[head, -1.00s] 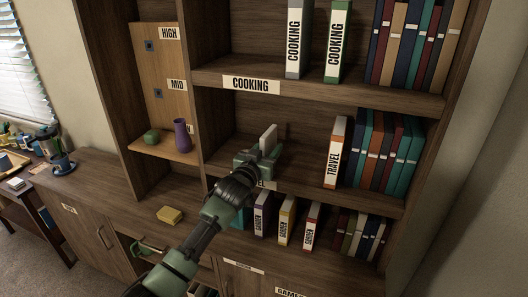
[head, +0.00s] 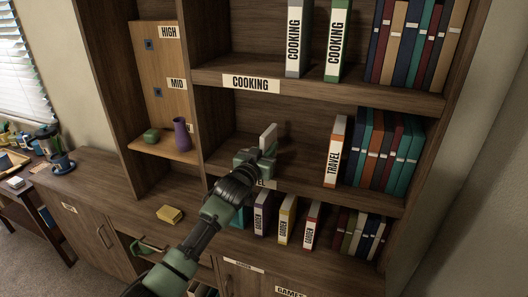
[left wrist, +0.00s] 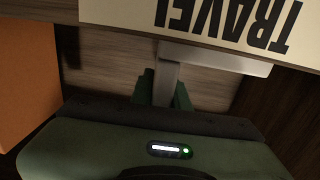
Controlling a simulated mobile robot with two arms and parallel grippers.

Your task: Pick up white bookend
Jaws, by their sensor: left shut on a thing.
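The white bookend (head: 268,136) stands on the middle shelf, behind the TRAVEL label. My left gripper (head: 265,157) reaches in over the shelf edge and is shut on the bookend's lower part. The arm and gripper hide part of it in the head view. In the left wrist view, the pale bookend (left wrist: 215,58) shows a wide flat part and a narrower part between the green fingers (left wrist: 163,90). I cannot tell whether it is clear of the shelf. My right gripper is not in view.
An orange TRAVEL binder (head: 335,151) and a row of books (head: 385,150) stand to the right on the same shelf. The COOKING shelf (head: 350,88) is above. GARDEN binders (head: 286,219) stand below. A purple vase (head: 182,134) is at left. The shelf between bookend and binder is clear.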

